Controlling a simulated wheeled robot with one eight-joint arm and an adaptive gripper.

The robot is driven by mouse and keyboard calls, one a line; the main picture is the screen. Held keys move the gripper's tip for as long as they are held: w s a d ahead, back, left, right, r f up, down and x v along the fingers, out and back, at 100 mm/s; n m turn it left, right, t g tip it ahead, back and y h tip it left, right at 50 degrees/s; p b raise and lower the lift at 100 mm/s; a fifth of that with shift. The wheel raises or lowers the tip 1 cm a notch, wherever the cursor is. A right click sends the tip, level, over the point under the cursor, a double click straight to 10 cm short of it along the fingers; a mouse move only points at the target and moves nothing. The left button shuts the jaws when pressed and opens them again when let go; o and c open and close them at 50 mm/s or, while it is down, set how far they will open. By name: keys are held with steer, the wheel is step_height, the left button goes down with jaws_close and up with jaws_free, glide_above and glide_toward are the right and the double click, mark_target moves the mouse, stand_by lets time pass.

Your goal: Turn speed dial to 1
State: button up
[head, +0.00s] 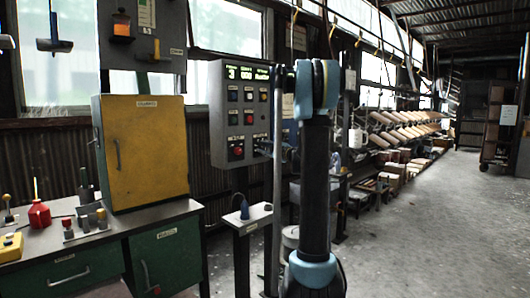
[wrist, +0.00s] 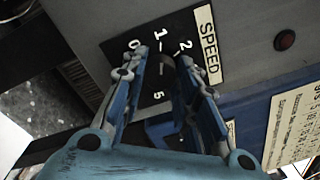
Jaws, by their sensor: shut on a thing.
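The speed dial (wrist: 167,66) is a small dark knob on a black plate beside the white SPEED label (wrist: 209,45), in the wrist view. The figures 0, 1, 2 and 5 show around it. My gripper (wrist: 162,62) has its blue fingers on both sides of the knob and is shut on it. The fingers hide much of the knob, and I cannot read where its pointer stands. In the head view the grey control box (head: 219,135) has lit displays reading 3 at left. My gripper there is mostly hidden behind my arm, at the box's lower right.
A small stand (head: 247,220) with a blue object is below the box. A yellow cabinet (head: 145,150) stands on the workbench (head: 160,217) at left. Open floor (head: 440,230) lies at right.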

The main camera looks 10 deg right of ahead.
steer(key=shift+f, duration=0.1)
steer(key=o, duration=1.1)
steer(key=v, duration=1.2)
steer(key=shift+w+f, duration=0.1)
steer(key=s+a+f+n+g+h, duration=0.1)
steer(key=s+a+f+n+g, duration=0.45)
steer(key=s, duration=0.55)
steer(key=s+a+f+n+g+h, duration=0.1)
steer(key=s+a+f+n+g, duration=0.2)
steer(key=s+a+f+n, duration=0.5)
steer(key=s+d+f+n+g+h, duration=0.1)
steer(key=s+f, duration=0.3)
steer(key=s, duration=0.5)
steer(key=s+d+f+n+g+h, duration=0.2)
steer(key=s+d+f+h, duration=0.1)
steer(key=s, duration=0.6)
steer(key=s+d+f+n+g+h, duration=0.1)
steer(key=s+d+f+h, duration=0.2)
steer(key=s+f, duration=0.4)
steer(key=shift+s+d+n+g+h, duration=0.1)
steer(key=shift+s+n+g+h, duration=0.15)
steer(key=shift+s, duration=0.5)
steer(key=shift+s+n+h, duration=0.1)
steer(key=shift+s+h, duration=0.25)
steer(key=shift+s, duration=0.4)
